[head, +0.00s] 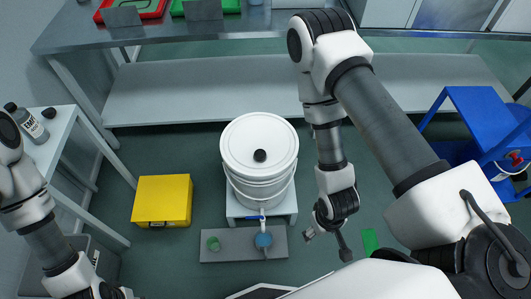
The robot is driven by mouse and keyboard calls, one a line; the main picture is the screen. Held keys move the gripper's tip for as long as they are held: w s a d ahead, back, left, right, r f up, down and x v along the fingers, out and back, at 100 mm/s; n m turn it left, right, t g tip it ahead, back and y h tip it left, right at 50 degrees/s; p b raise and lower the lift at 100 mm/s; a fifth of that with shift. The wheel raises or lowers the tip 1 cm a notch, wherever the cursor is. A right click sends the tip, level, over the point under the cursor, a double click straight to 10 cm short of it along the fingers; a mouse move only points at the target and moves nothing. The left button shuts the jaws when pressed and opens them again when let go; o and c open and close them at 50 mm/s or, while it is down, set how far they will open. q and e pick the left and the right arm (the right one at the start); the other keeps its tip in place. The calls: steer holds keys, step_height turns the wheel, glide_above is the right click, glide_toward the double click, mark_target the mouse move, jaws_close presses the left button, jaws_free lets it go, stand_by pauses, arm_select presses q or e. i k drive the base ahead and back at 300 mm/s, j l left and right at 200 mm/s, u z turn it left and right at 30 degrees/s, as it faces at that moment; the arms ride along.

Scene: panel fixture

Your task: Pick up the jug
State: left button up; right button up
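My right gripper (327,244) hangs to the right of the mat with fingers spread, open and empty, apart from the blue vessel. My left arm runs off the bottom left edge, and its gripper is out of view.
The barrel sits on a low white stand (290,214). A yellow box (162,200) is left of it. A steel bench (180,40) with a lower shelf spans the back. A white side table (58,125) with bottles is at left, a blue cart (485,110) at right.

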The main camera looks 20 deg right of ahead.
mark_target(263, 241)
steer(key=k+j+z, duration=0.3)
steer(key=k, duration=0.2)
steer(key=k+z, duration=0.35)
steer(key=k, duration=0.15)
